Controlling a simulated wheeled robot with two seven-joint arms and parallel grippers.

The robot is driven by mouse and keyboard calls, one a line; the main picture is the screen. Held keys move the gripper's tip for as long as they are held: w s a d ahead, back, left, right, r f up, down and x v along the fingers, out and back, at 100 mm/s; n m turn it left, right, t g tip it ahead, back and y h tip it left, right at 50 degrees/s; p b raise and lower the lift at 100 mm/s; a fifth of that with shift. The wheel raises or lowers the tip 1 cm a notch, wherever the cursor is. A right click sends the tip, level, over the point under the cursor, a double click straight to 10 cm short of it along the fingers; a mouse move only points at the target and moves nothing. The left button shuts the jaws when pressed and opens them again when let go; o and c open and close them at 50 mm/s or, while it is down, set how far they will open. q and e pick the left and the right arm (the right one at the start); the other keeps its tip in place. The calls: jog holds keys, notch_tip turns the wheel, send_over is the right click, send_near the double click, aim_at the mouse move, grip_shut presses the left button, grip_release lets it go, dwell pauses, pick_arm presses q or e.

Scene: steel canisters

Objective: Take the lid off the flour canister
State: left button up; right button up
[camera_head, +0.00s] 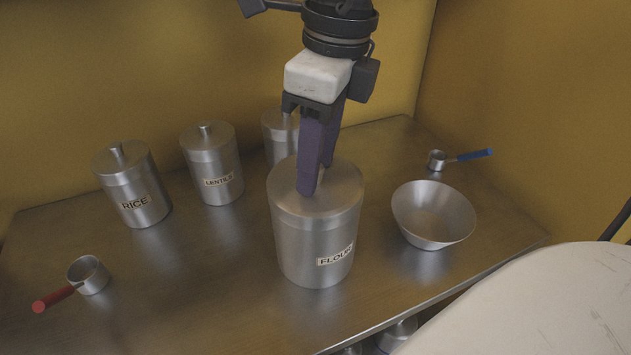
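The flour canister (310,248) is a brushed steel cylinder with a "FLOUR" label, upright near the front of the steel counter. Its lid (343,190) sits on top, level. My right gripper (318,180) comes down from above with its purple fingers at the middle of the lid, where the knob is. The near finger hides most of the knob, so I cannot tell whether the fingers press on it or stand open around it. My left gripper is not in view.
A rice canister (133,190), a lentils canister (213,170) and another canister (279,140), partly hidden by my gripper, stand behind and left. A steel bowl (433,215) is close on the right. A red-handled cup (90,275) and a blue-handled cup (437,160) lie at the sides.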

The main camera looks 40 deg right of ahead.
grip_shut()
jog(key=shift+r, duration=0.1)
